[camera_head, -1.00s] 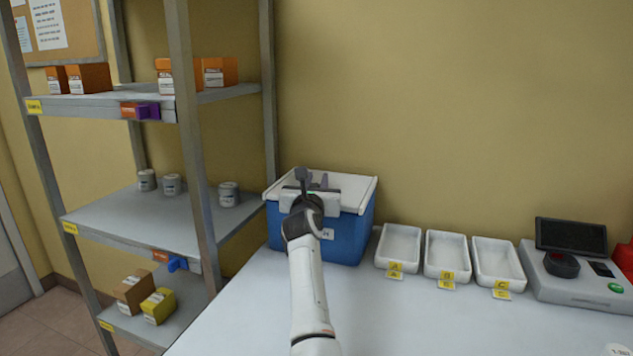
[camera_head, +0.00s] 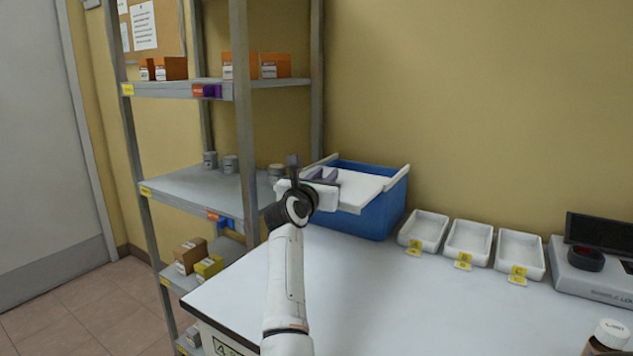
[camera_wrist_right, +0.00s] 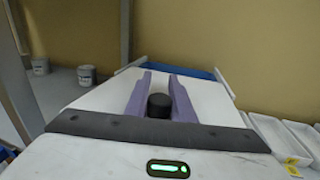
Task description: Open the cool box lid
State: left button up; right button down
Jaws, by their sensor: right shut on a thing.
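The cool box (camera_head: 385,214) is a blue box on the table's far left, against the wall. Its white lid (camera_head: 362,190) is shifted toward the front left, and the blue inside shows behind the lid's back edge. My right gripper (camera_head: 321,175) is over the lid. In the right wrist view its purple fingers (camera_wrist_right: 159,86) stand on both sides of a black knob (camera_wrist_right: 159,106) on the white lid (camera_wrist_right: 208,100), shut on it. A strip of the blue box (camera_wrist_right: 198,73) shows beyond the lid. My left gripper is not in view.
Three white trays (camera_head: 470,242) with yellow labels stand right of the box, then a grey device (camera_head: 590,270). A metal shelf (camera_head: 190,190) with cans and cartons stands close on the left. A bottle (camera_head: 608,338) is at the lower right. The front table is clear.

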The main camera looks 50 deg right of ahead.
jog(key=shift+d, duration=0.15)
jog(key=c, duration=1.5)
grip_release()
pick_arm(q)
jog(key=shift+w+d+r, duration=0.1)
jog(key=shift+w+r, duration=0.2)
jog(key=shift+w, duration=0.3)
pick_arm(e)
jog(key=shift+a, duration=0.25)
jog(key=v, duration=0.6)
jog(key=shift+s+a+f, duration=0.1)
jog(key=shift+s+a, duration=0.25)
jog(key=shift+a, duration=0.15)
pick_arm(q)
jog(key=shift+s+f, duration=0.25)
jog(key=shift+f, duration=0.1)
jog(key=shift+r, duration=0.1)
pick_arm(e)
jog(key=shift+r, duration=0.2)
